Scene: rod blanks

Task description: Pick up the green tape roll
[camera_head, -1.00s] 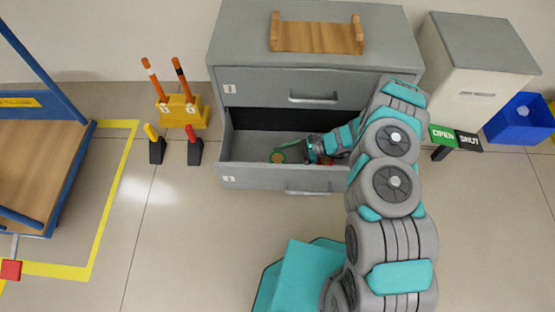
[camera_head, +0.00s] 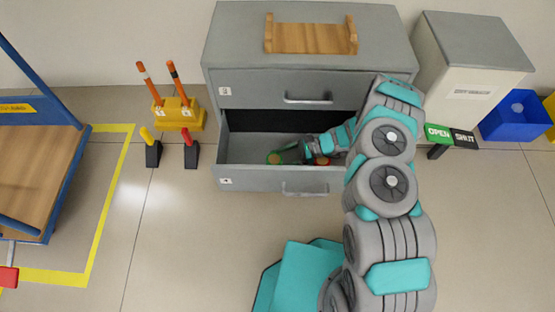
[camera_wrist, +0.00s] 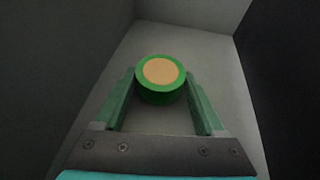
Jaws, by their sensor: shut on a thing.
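The green tape roll (camera_wrist: 160,92) has a tan core and sits between the fingertips in the wrist view. In the head view the green tape roll (camera_head: 274,158) is small, inside the open lower drawer (camera_head: 250,176), toward its left part. My gripper (camera_wrist: 159,91) is shut on the green tape roll, with a finger on each side of it. In the head view my gripper (camera_head: 290,154) reaches into the drawer from the right. I cannot tell whether the roll touches the drawer floor.
The grey cabinet's upper drawer (camera_head: 265,90) is shut above my arm. A reddish-orange thing (camera_head: 323,161) lies in the drawer beside my wrist. A wooden tray (camera_head: 310,38) stands on the cabinet. Floor in front is clear.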

